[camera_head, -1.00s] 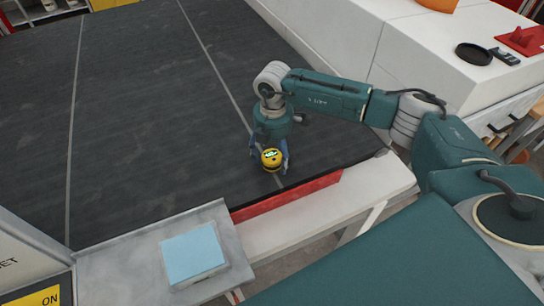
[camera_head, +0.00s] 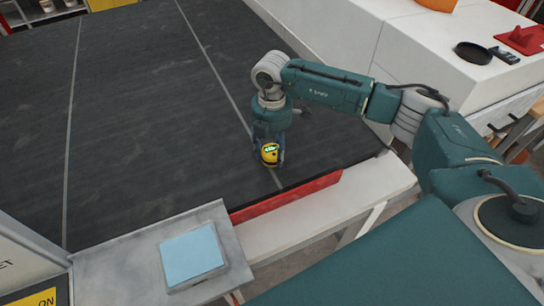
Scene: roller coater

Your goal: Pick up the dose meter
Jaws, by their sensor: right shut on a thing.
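The dose meter (camera_head: 270,154) is a small yellow, rounded device with a dark band and a lit greenish display. It is over the dark belt surface (camera_head: 150,110), near its front edge. My right gripper (camera_head: 269,158) points down from the right arm and is shut on the dose meter, with a finger on either side of it. I cannot tell whether the meter touches the belt or is just above it. My left gripper is out of view.
A red strip (camera_head: 285,196) runs along the belt's front edge. A grey ledge at front left holds a light blue pad (camera_head: 192,256). A white counter (camera_head: 420,45) at right carries a black round dish (camera_head: 473,53) and a red item (camera_head: 523,40). The belt's left is clear.

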